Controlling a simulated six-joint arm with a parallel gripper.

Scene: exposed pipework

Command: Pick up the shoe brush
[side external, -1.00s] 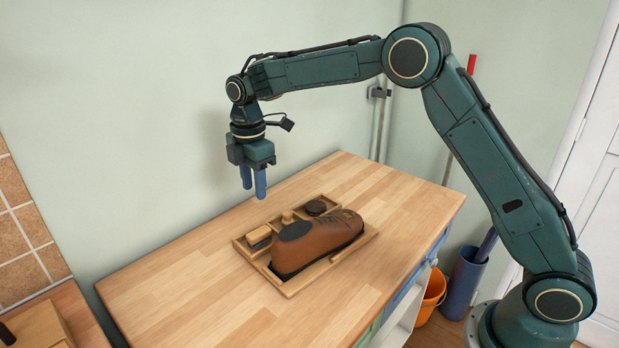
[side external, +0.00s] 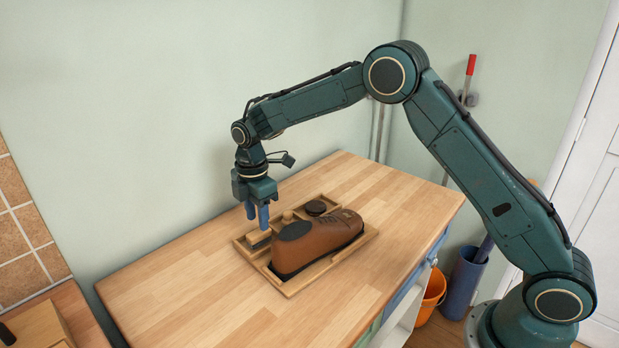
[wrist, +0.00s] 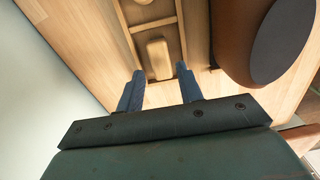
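The shoe brush (side external: 258,239), with a pale wooden back and dark bristles, sits in the left compartment of a wooden tray (side external: 290,291). In the wrist view its wooden back (wrist: 157,55) shows just beyond and between my fingertips. My gripper (side external: 258,222) is above the brush, pointing down, with its blue fingers apart. The fingers (wrist: 159,70) also show open and empty in the wrist view. In the side view they partly hide the brush, and I cannot tell the exact gap above it.
A small wooden piece (side external: 287,217) and a dark round tin (side external: 316,208) occupy other compartments. The tabletop (side external: 190,278) left of the tray is clear.

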